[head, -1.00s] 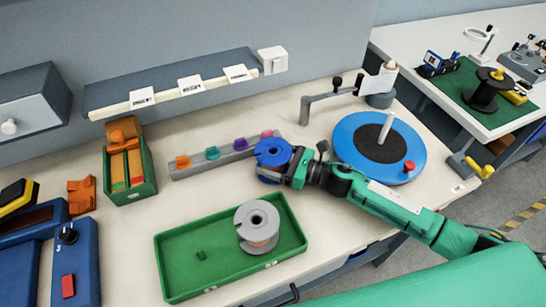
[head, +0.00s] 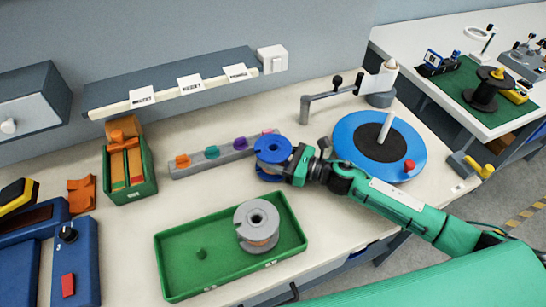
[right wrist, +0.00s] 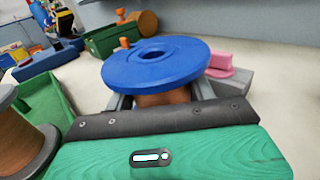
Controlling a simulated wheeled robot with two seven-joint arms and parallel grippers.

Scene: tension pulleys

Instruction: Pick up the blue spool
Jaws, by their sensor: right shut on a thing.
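The blue spool (head: 272,150) has blue flanges and a copper-brown winding. It stands upright at the right end of the grey peg rail, in front of it. It also shows in the right wrist view (right wrist: 155,62), its top flange with a centre hole facing up. My right gripper (head: 288,165) reaches it from the right and is shut on it, with the grey fingers (right wrist: 165,100) on either side of the winding below the top flange. Whether the spool's bottom touches the table cannot be told. My left gripper is not in view.
A green tray (head: 180,275) holding a grey spool (head: 257,226) lies in front. The grey rail (head: 212,160) with coloured pegs is behind left. A blue turntable (head: 360,133) with a white post stands to the right, near my right arm. A green bin (head: 140,190) stands left.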

